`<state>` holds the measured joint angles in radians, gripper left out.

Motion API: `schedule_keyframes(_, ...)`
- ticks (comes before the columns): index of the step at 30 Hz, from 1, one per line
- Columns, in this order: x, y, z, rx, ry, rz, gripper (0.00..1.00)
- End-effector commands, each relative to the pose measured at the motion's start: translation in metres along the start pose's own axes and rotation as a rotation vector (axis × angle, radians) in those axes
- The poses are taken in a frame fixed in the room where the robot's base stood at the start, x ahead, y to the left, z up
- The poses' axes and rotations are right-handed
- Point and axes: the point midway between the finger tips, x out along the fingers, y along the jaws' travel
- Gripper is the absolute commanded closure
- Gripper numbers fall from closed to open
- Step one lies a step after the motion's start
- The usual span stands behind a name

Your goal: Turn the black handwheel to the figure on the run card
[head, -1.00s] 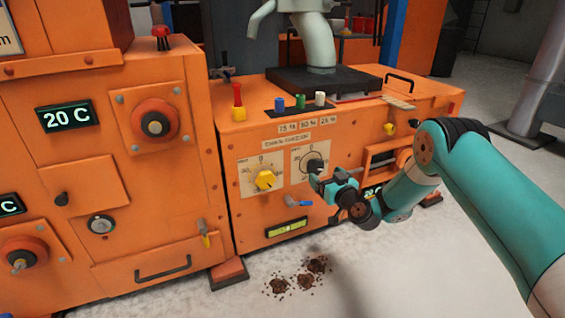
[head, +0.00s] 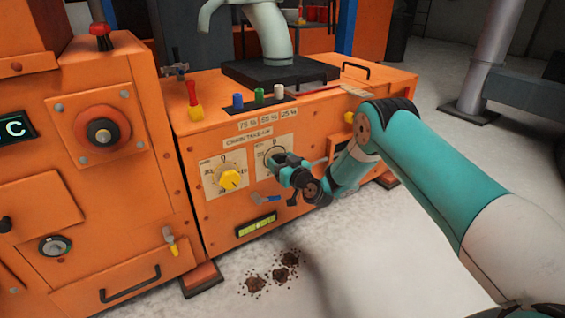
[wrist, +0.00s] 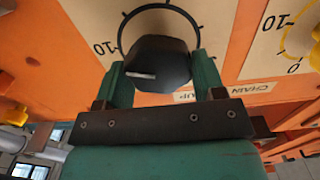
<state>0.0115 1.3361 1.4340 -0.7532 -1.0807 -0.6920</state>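The black handwheel (wrist: 158,65) is a faceted black knob with a white pointer line, on a pale dial with tick marks; a "10" is readable left of it in the wrist view. The pointer line lies toward the left there. My gripper (wrist: 160,72) has one green finger on each side of the knob, both appearing to touch it. In the head view my gripper (head: 279,163) covers most of the knob and part of its dial plate (head: 287,143). I see no run card that I can identify or read.
A yellow knob (head: 231,178) on a similar dial sits just left. Coloured plugs (head: 258,96) stand on top of the orange cabinet (head: 205,222). Dark spilled material (head: 284,268) lies on the floor.

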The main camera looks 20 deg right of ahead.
Motion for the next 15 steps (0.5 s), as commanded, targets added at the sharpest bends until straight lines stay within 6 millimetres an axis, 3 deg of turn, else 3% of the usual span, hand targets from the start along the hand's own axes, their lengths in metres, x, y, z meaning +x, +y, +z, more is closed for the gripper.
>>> schedule_keyframes(8,-0.0006,0.0001,-0.0005,0.051,-0.001,-0.002,0.61)
schedule_keyframes(15,-0.0011,0.0018,-0.0006,0.198,-0.002,0.0,0.61)
